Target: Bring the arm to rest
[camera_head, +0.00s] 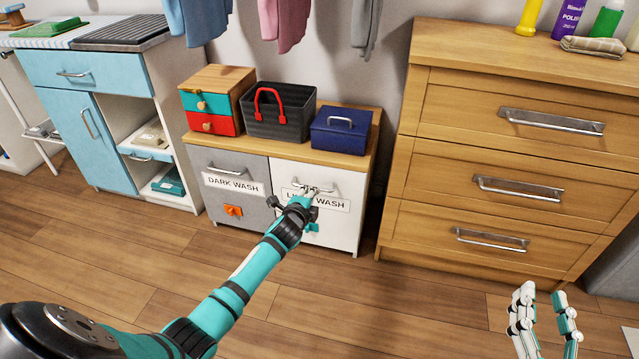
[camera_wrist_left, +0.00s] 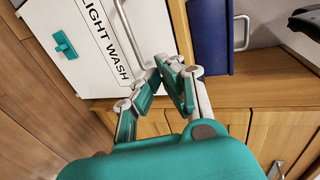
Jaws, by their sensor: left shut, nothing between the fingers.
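My left arm reaches from the lower left to the front of the white light-wash door (camera_head: 345,222). My left gripper (camera_head: 309,190) is shut and empty, in front of that door near its bar handle (camera_head: 328,192). In the left wrist view the shut fingertips (camera_wrist_left: 168,64) lie close to the lower end of the handle (camera_wrist_left: 128,28); I cannot tell whether they touch it. The door looks closed, and the gripper hides part of its label. My right gripper (camera_head: 543,294) is at the lower right, its fingers apart and empty, above the floor.
The grey dark-wash door (camera_head: 230,188) is closed beside it. On the cabinet top (camera_head: 290,146) stand a small drawer box (camera_head: 215,100), a black basket (camera_head: 280,117) and a blue box (camera_head: 340,133). A wooden dresser (camera_head: 505,135) stands right. Floor (camera_head: 400,310) between is clear.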

